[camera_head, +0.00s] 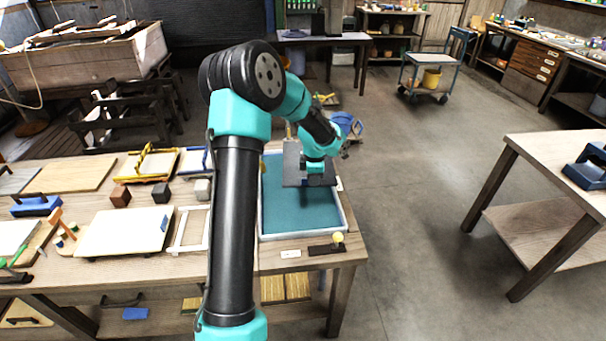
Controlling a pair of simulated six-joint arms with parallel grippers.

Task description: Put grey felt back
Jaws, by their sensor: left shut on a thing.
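The grey felt (292,165) shows as a dark grey flat piece at the far part of the blue-green tray (347,222). My left gripper (316,178) comes down from above at the right side of this piece and is shut on it. The fingertips are small and partly hidden by the wrist. I cannot tell whether the felt touches the tray's bottom or hangs above it. My right gripper is not in view.
On the table left of the tray are a white frame (180,230), a pale board (125,230), small blocks (161,191) and a yellow-edged frame (150,163). A knobbed dark strip (327,248) lies at the front edge. Open floor lies to the right.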

